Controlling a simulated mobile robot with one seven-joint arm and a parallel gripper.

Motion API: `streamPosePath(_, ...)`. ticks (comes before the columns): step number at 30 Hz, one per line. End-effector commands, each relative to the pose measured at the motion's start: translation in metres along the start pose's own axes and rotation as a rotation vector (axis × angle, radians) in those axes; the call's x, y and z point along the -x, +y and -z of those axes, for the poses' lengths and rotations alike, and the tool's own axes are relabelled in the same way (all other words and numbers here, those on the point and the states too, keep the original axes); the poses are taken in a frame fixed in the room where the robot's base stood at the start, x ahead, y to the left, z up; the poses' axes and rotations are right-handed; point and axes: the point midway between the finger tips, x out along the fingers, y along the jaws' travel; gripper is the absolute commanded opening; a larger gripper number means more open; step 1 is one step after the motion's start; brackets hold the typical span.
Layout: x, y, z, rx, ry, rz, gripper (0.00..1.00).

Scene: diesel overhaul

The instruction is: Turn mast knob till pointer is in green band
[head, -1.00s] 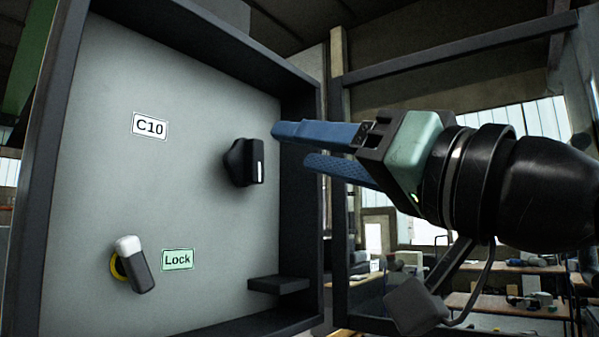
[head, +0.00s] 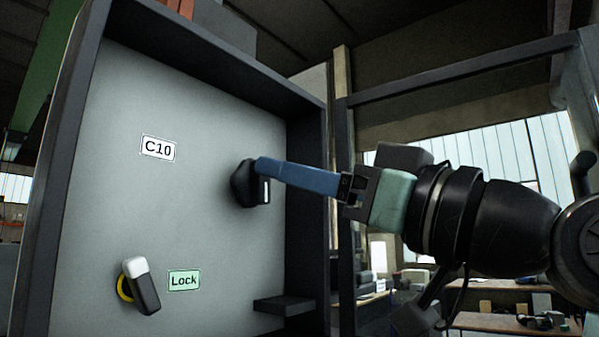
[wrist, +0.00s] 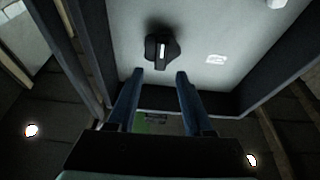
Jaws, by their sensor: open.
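A black knob (head: 249,184) with a white pointer mark sits on the grey panel (head: 200,225), to the right of and below the C10 label (head: 158,148). In the wrist view the knob (wrist: 161,48) lies just beyond the fingertips, between their lines. My gripper (head: 262,167) is open and empty. In the head view its blue fingers overlap the knob's upper right; whether they touch it I cannot tell. The wrist view shows both fingers (wrist: 160,73) apart, with a gap between them. No green band is visible around the knob.
A switch (head: 141,285) with a white tip and yellow ring sits at lower left beside a green Lock label (head: 184,280). A dark frame (head: 305,190) surrounds the panel, and a small dark ledge (head: 284,305) juts out at lower right.

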Motion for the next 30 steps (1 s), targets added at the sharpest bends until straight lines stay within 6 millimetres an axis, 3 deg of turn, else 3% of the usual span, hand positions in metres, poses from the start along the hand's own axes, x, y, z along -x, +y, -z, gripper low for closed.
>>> streamPosePath(14, -0.001, 0.000, 0.000, -0.001, 0.000, 0.000, 0.51)
streamPosePath(30, -0.020, 0.000, -0.007, -0.002, 0.000, 0.001, 0.51)
